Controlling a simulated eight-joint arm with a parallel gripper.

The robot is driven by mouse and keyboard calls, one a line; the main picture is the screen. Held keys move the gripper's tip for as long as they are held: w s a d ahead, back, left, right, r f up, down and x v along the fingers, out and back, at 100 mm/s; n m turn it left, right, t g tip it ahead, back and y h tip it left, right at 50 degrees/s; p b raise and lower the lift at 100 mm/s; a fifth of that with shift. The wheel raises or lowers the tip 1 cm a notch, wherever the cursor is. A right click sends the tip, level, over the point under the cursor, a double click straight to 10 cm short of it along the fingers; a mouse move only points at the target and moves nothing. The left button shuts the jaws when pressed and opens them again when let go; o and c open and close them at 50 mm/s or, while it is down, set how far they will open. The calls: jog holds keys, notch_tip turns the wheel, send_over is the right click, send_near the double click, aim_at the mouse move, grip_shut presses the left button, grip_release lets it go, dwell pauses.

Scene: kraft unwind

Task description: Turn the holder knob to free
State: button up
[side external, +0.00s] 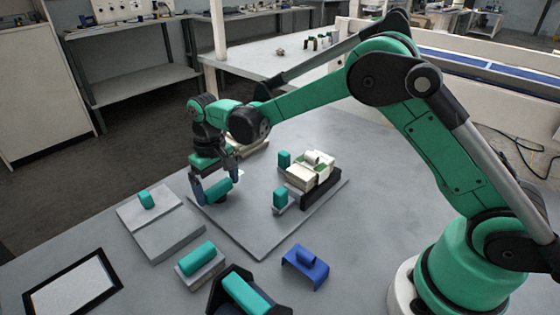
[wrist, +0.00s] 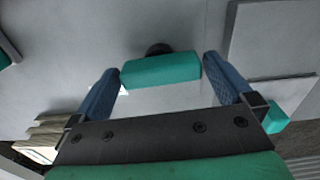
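A teal bar-shaped knob (side external: 217,191) sits at the left part of a grey plate (side external: 262,240). In the wrist view the knob (wrist: 160,69) lies crosswise, with a round black part behind it. My gripper (side external: 215,186) is over it, pointing down. In the wrist view the blue fingers of my gripper (wrist: 161,64) are spread wide, one past each end of the knob. Only a narrow gap shows at each end, and I cannot tell whether either finger touches. The label of this knob as the holder knob is not visible.
A cream block assembly (side external: 312,170) stands at the plate's right, with teal pieces (side external: 280,198) beside it. A grey box with a teal handle (side external: 146,199) lies left. Another teal-topped block (side external: 198,258), a black cradle (side external: 284,309) and a blue bracket (side external: 305,266) stand in front.

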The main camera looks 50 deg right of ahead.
aim_at(218, 185)
jog(key=shift+r, duration=2.85)
jog(key=shift+s+r, duration=0.1)
jog(key=shift+r, duration=0.05)
jog(key=s+d+r+t, duration=0.3)
jog(key=s+d+r, duration=0.1)
jog(key=s+r, duration=0.3)
jog(key=s+d+f+t, duration=0.1)
jog(key=s+d+t, duration=0.2)
jog(key=s, duration=0.6)
jog(key=shift+f+m+t, duration=0.3)
jog(key=shift+t, duration=0.3)
